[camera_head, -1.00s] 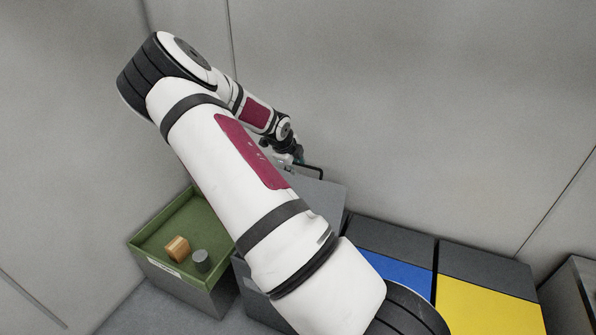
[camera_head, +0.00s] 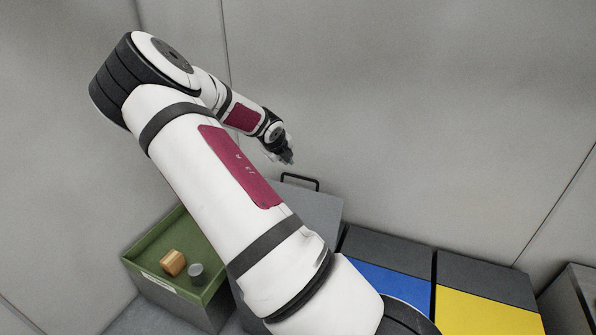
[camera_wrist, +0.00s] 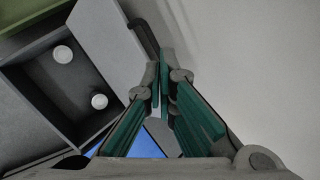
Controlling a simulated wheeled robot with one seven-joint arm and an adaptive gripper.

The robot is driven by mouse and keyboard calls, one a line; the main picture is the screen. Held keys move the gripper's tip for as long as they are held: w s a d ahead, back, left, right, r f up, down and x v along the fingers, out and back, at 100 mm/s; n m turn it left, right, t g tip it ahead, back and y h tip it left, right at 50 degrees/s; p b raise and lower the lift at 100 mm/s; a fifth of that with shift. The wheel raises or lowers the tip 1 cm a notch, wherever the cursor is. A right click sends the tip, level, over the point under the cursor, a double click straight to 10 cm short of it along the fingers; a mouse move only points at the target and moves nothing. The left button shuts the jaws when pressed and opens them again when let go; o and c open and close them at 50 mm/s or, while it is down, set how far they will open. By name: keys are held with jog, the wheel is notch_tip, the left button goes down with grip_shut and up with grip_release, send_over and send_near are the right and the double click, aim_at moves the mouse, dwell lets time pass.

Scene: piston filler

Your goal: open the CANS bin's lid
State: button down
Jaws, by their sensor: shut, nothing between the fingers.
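The grey lid (camera_head: 318,212) of a bin behind my arm is raised, with a black bar handle (camera_head: 300,178) at its upper edge. No label on this bin is readable, so I cannot confirm it is the CANS one. In the wrist view the bin's dark inside (camera_wrist: 62,85) shows uncovered, with two pale round items in it. The raised lid (camera_wrist: 105,42) and handle (camera_wrist: 143,38) also show there. My gripper (camera_head: 289,160) is shut and empty, just above and left of the handle in the head view. Its fingertips (camera_wrist: 162,62) meet in the wrist view. My arm hides much of the bin.
A green-topped tray (camera_head: 150,252) at left holds a wooden block (camera_head: 173,262) and a grey cylinder (camera_head: 196,273). A blue-lidded bin (camera_head: 395,283) and a yellow-lidded bin (camera_head: 480,310) stand to the right. The wall (camera_head: 420,110) is close behind.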

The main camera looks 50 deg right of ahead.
jog(key=d+r+m+h+b, duration=0.15)
jog(key=d+m, duration=0.35)
jog(key=m, duration=0.7)
jog(key=d+r+m+h, duration=0.3)
jog(key=d+m, duration=0.2)
jog(key=m, duration=0.6)
jog(key=f+m+y, duration=0.1)
jog(key=f+m, duration=0.1)
jog(key=m, duration=0.6)
jog(key=a+f+m+g+y+b, duration=0.1)
jog(key=f+m+y, duration=0.1)
jog(key=m, duration=0.7)
jog(key=w+f+m+y, duration=0.1)
jog(key=f+m, duration=0.1)
jog(key=m, duration=0.6)
jog(key=shift+a+f+m+y+b, duration=0.2)
jog(key=shift+f+m+y+b, duration=0.1)
jog(key=shift+y+b, duration=0.1)
jog(key=shift+f, duration=0.1)
jog(key=x, duration=1)
jog(key=shift+s+a+r, duration=0.1)
jog(key=shift+s+a, duration=0.15)
jog(key=shift+a, duration=0.4)
jog(key=shift+s+a+r, duration=0.1)
jog(key=shift+s+a, duration=0.15)
jog(key=shift+a, duration=0.4)
jog(key=shift+s+a+r, duration=0.1)
jog(key=shift+s+a, duration=0.15)
jog(key=shift+a, duration=0.35)
